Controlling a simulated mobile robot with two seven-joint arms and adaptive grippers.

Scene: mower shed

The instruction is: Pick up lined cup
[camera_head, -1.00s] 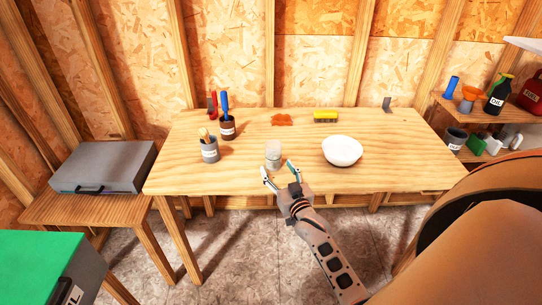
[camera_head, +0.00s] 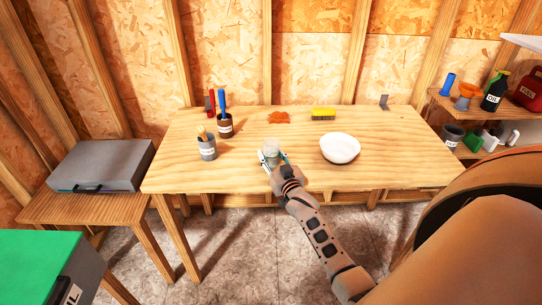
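A small pale, partly clear cup (camera_head: 271,151), which looks like the lined cup, stands upright near the front middle of the wooden workbench (camera_head: 400,168). My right gripper (camera_head: 273,158) reaches in from the front with its fingers spread, one on each side of the cup's lower part. The fingers look open; whether they touch the cup is too small to tell. The gripper hides part of the cup's base. My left gripper is not in view.
A white bowl (camera_head: 340,148) stands right of the cup. A grey tin with brushes (camera_head: 207,150) and a brown tin with tools (camera_head: 224,129) stand left. A yellow brush (camera_head: 323,114) and an orange-brown patch (camera_head: 279,117) are behind.

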